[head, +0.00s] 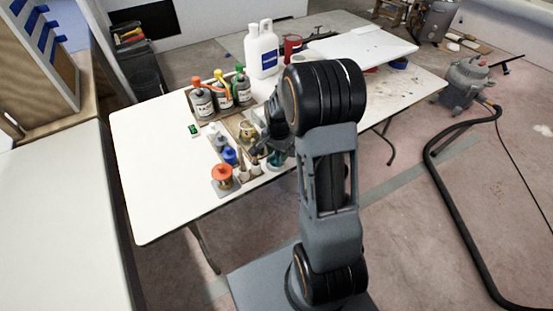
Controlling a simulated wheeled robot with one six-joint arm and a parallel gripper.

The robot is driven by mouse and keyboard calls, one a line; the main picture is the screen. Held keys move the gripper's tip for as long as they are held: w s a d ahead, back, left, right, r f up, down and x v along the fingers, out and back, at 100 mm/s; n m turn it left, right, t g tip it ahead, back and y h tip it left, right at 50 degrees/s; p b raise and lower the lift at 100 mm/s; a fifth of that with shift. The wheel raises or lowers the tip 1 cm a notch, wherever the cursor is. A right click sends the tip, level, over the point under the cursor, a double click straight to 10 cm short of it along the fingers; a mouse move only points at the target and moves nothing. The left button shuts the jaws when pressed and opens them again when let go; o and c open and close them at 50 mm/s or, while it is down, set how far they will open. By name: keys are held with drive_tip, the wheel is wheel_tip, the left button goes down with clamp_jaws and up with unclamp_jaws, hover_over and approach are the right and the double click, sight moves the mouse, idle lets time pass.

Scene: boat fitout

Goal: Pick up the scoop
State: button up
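I cannot make out the scoop for certain in the head view; it may be among the small items on the white table (155,190) or hidden behind my arm. My gripper (262,148) is over the right part of the group of small items, near a small tin (246,131). It is dark, small and partly covered by my own arm, so I cannot see whether its fingers are apart or holding anything.
Bottles with coloured caps (203,103) stand in a tray at the back. An orange-topped pot (222,176) and a blue item (230,155) stand in front. A white jug (262,50) and red mug (291,47) are behind. The table's left part is clear. A black hose (440,180) lies on the floor.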

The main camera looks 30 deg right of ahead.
clamp_jaws()
drive_tip(key=shift+r, duration=0.1)
idle(0.3)
drive_tip(key=shift+r, duration=0.2)
drive_tip(key=r, duration=0.3)
drive_tip(key=shift+s+d+r, duration=0.15)
drive_tip(key=shift+s, duration=0.1)
drive_tip(key=s+d+r, duration=0.5)
drive_tip(key=s+r, duration=0.4)
drive_tip(key=s, duration=0.3)
drive_tip(key=shift+s+d, duration=0.2)
